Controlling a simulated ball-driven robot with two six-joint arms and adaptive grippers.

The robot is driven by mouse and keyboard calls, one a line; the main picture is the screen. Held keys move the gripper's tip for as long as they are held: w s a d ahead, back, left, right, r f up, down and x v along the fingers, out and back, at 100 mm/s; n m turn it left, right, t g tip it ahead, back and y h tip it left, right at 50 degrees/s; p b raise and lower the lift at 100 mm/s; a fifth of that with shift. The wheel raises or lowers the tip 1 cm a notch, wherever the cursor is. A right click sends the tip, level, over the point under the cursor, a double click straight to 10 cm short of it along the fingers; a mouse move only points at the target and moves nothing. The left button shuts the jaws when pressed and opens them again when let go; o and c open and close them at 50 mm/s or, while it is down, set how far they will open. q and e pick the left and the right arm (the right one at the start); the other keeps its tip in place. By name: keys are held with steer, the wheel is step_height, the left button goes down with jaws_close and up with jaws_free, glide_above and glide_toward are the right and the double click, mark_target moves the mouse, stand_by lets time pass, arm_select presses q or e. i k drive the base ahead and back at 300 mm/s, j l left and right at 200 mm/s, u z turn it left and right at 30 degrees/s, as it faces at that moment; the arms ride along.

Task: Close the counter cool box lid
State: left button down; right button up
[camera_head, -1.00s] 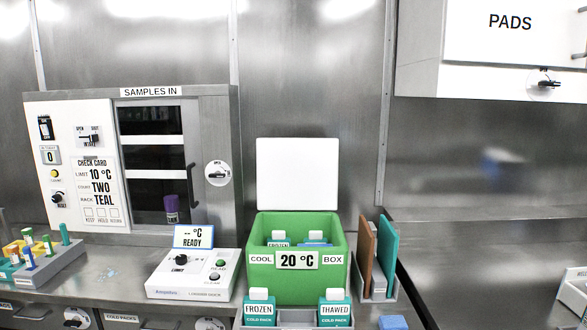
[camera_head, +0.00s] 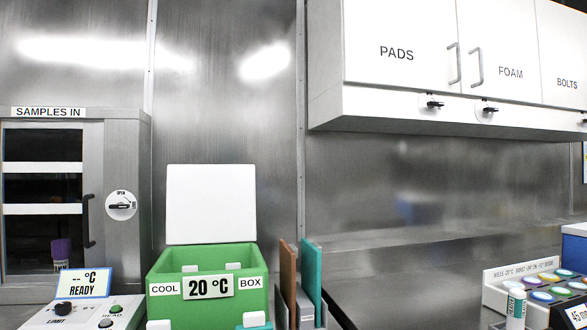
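The green counter cool box (camera_head: 158,282) stands on the counter at the lower middle, with a "20 °C" label on its front. Its white lid (camera_head: 211,204) stands upright and open behind the box, near the steel wall. White tops of packs show inside the box. Neither of my grippers shows in the head view.
A reader box (camera_head: 92,312) stands left of the cool box, in front of the "SAMPLES IN" cabinet (camera_head: 127,160). A rack with brown and teal boards (camera_head: 311,275) stands close on the right. White wall cabinets (camera_head: 395,75) hang at upper right. A tray of coloured discs (camera_head: 500,275) is at far right.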

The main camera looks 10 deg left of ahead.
mark_target(205, 204)
steer(key=j+z, duration=0.7)
steer(key=j, duration=0.2)
steer(key=j+z, duration=0.4)
